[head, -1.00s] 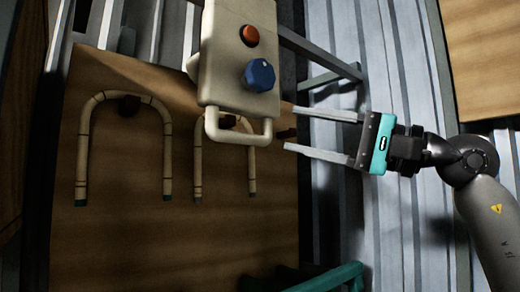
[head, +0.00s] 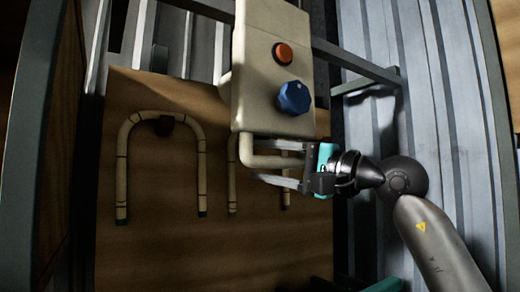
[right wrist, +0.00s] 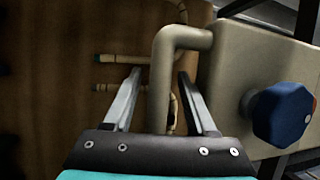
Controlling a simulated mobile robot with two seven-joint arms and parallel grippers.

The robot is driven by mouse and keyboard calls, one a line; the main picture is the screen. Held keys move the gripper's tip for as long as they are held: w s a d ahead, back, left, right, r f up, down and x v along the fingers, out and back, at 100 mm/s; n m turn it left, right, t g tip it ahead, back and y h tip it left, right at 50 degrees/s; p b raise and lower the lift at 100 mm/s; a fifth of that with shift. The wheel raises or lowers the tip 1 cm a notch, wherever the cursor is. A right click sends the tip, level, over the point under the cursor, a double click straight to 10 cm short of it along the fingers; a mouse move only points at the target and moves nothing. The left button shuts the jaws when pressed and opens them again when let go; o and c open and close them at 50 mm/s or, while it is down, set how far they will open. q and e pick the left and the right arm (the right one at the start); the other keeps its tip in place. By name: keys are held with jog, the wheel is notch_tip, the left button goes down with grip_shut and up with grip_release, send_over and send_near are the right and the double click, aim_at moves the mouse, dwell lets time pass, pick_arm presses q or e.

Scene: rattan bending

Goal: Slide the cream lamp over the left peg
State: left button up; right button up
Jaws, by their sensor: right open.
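No plain lamp shows; the cream thing nearest me is a box (head: 255,60) with an orange button (head: 283,53), a blue knob (head: 294,98) and a tubular handle (head: 275,161). My right gripper (head: 258,161) is open, with one finger on each side of the handle. The right wrist view shows the handle (right wrist: 162,90) between the spread fingers (right wrist: 160,80); contact is unclear. The dark left peg (head: 163,126) is on the wooden board (head: 150,250), inside the bend of a cream cane (head: 121,170).
A second bent cane (head: 232,190) hangs on the board, its top hidden behind the box and handle. A grey metal frame (head: 360,62) and corrugated metal wall (head: 450,130) lie behind and right. The lower board is bare.

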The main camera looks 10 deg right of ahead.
jog(key=shift+w+a+r, duration=0.1)
jog(key=shift+w+a, duration=0.35)
jog(key=shift+w, duration=0.05)
jog(key=shift+c, duration=0.3)
grip_shut()
dwell(0.9)
